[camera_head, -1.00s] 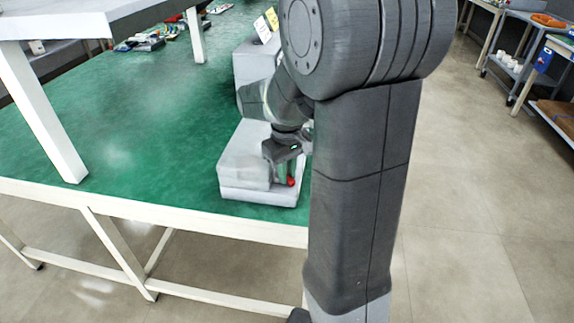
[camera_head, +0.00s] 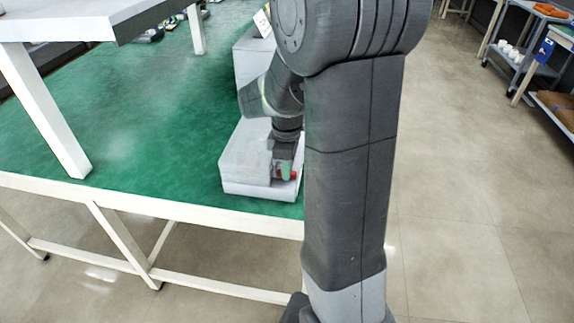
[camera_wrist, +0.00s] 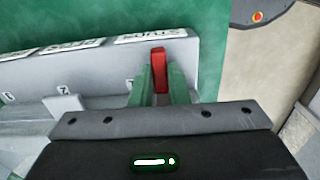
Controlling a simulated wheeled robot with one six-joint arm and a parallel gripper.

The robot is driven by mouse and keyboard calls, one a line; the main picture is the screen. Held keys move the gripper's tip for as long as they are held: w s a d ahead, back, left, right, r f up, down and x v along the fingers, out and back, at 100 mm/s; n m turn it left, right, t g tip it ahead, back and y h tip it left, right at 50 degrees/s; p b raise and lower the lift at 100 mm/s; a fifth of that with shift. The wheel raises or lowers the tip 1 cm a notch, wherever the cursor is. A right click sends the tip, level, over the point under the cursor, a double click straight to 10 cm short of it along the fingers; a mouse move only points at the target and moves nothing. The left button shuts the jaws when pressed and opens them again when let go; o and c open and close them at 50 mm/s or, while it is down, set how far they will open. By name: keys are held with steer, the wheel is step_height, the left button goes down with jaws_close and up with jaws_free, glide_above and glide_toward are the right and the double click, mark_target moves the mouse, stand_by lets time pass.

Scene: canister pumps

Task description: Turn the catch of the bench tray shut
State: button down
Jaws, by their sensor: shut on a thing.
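The bench tray (camera_head: 236,170) is a light grey box near the front edge of the green bench. It also shows in the wrist view (camera_wrist: 90,72), with white labels and numbers on it. The catch (camera_wrist: 158,66) is a small red lever at the tray's right end, pointing away from the wrist camera. A bit of red also shows in the head view (camera_head: 293,175). My gripper (camera_wrist: 162,84) has its green fingers on both sides of the red catch and is shut on it. The fingers hide the catch's near part.
The green bench top (camera_head: 120,130) is clear left of the tray. A grey box (camera_head: 252,60) stands behind the tray. A white shelf leg (camera_head: 45,110) rises from the bench at the left. Open floor (camera_head: 470,220) lies to the right.

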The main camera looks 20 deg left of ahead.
stand_by(0.3)
steer(key=c, duration=1.7)
jaws_free()
step_height(320, 180, up, 14)
steer(key=shift+f+p, duration=0.1)
steer(key=shift+p, duration=0.85)
step_height(320, 180, down, 14)
steer(key=shift+r+b, duration=0.1)
steer(key=shift+b, duration=0.85)
